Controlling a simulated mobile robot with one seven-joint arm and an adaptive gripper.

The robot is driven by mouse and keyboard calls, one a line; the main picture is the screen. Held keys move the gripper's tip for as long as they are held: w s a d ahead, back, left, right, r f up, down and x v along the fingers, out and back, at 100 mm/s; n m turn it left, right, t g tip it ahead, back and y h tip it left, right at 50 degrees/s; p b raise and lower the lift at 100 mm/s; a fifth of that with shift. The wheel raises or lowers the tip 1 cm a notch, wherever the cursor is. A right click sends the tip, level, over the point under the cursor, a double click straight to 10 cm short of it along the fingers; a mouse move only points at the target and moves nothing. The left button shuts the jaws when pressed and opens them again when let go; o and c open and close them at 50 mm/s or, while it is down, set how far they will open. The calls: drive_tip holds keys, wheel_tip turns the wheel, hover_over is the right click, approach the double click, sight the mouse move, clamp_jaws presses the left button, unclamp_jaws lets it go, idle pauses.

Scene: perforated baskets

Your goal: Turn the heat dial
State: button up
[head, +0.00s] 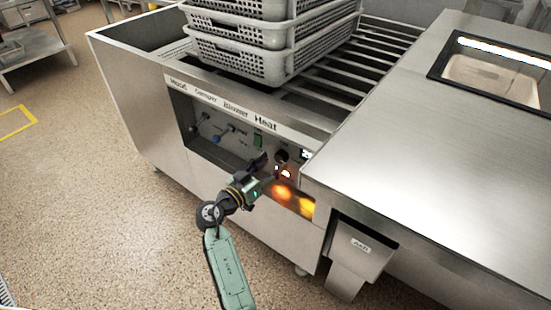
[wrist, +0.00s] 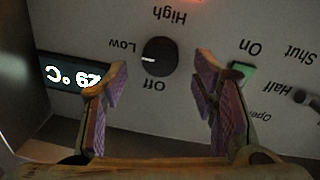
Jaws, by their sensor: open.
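The heat dial is a round black knob (wrist: 160,57) with a white pointer line, upside down in the wrist view. Labels Low, High and Off surround it, and the pointer line lies on the side of Low. In the head view a dark knob (head: 282,156) shows on the panel under the word Heat. My gripper (wrist: 160,78) is open, its two purple-padded fingers on either side of the knob and apart from it. In the head view my gripper (head: 268,168) is close to the panel, partly covering the controls.
A green On switch (wrist: 241,74) is beside one finger, and a lit temperature display (wrist: 72,78) is by the other. A Half/Shut/Open lever (wrist: 304,98) is at the right. Stacked grey baskets (head: 270,50) stand on the rails above. A steel counter (head: 430,150) juts out right of the panel.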

sight(281, 157)
drive_tip(key=shift+x, duration=1.3)
drive_tip(key=shift+c, duration=0.4)
drive_tip(key=c, duration=1.1)
